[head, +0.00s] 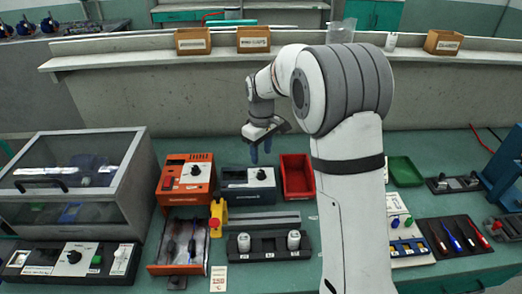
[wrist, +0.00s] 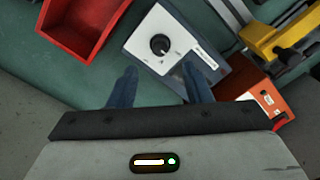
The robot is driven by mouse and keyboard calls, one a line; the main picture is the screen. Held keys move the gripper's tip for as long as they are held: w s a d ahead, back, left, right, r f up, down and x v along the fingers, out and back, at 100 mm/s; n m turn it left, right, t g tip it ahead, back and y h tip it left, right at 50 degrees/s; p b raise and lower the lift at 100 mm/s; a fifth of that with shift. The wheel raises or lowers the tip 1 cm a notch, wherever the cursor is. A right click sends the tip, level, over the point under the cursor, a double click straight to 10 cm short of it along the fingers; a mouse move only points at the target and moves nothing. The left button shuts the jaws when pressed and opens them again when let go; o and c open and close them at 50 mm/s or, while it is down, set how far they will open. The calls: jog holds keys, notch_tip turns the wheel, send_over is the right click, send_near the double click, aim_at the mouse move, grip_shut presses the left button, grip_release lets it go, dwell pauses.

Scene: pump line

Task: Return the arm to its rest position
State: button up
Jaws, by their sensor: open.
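My arm rises at the middle right in the head view and bends over to the left. My gripper (head: 261,150) hangs above the back of the bench, over the blue-grey box with a black knob (head: 248,183). In the wrist view the two blue fingers of my gripper (wrist: 158,85) stand apart with nothing between them. The box with the knob (wrist: 176,52) lies beyond the fingertips in that view. The lower right part of the bench behind my arm is hidden in the head view.
A red bin (head: 297,176) stands right of the knob box, an orange unit (head: 185,178) left of it. A lidded clear case (head: 75,175) fills the left. A black holder with white-capped items (head: 268,245) stands in front. Cardboard boxes (head: 193,41) line the shelf.

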jog(key=s+d+r+m+t, duration=0.1)
jog(key=s+d+r+m, duration=0.1)
jog(key=s+d+r, duration=0.3)
jog(key=s+d+r+m, duration=0.2)
jog(key=s+r, duration=0.1)
jog(key=s, duration=0.5)
jog(key=s+d+m+t, duration=0.1)
jog(key=s+d+m, duration=0.1)
jog(key=s, duration=0.6)
jog(key=s+d+m, duration=0.2)
jog(key=s+m, duration=0.1)
jog(key=s, duration=0.5)
jog(key=shift+s+d+f+t, duration=0.15)
jog(key=shift+s+f+t, duration=0.15)
jog(key=shift+s+t, duration=0.1)
